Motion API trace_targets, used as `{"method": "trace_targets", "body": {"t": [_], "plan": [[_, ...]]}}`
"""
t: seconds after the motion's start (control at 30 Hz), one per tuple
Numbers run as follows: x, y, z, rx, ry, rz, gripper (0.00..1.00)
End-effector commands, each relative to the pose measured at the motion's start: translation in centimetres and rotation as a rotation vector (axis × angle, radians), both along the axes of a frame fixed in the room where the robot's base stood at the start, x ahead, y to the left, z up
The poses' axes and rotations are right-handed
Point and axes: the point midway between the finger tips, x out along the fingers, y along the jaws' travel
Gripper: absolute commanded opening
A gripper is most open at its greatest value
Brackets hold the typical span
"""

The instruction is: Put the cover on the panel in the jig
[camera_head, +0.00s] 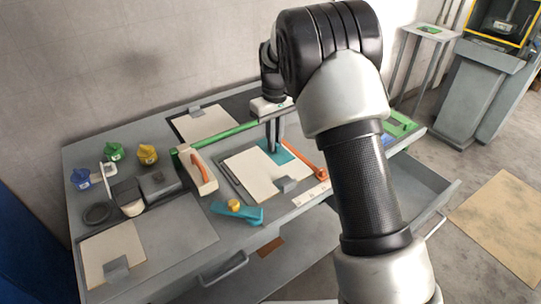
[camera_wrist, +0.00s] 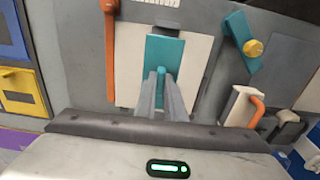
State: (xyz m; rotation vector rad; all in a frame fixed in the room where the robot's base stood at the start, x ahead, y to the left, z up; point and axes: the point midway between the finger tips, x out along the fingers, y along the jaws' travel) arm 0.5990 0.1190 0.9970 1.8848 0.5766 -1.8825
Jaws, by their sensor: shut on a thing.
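A teal rectangular cover (camera_head: 285,157) with a small knob is in my gripper (camera_head: 272,149). In the wrist view, the cover (camera_wrist: 165,48) appears upright in the picture, with my gripper (camera_wrist: 161,77) shut on its knob. A cream panel (camera_head: 258,178) lies in the dark grey jig (camera_head: 228,172) on the bench. The cover is over the far part of the panel in the head view and inside its outline in the wrist view, where the panel (camera_wrist: 128,60) shows on both sides. I cannot tell whether they touch. My fingers hide part of the cover.
An orange-handled tool (camera_head: 312,160) lies close to the panel's right side. A teal clamp with a yellow knob (camera_head: 236,206) and an orange-handled block (camera_head: 200,175) stand to the left. Other panels lie at the back (camera_head: 203,124) and front left (camera_head: 113,252).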

Motion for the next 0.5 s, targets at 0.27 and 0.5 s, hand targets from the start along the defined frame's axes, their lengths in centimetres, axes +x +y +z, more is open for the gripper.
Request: {"method": "trace_targets", "body": {"t": [0.27, 0.5], "plan": [[-0.1, 0.0, -4.9, 0.000, 0.002, 0.000, 0.00], [-0.1, 0.0, -7.1, -0.001, 0.003, 0.000, 0.00]]}}
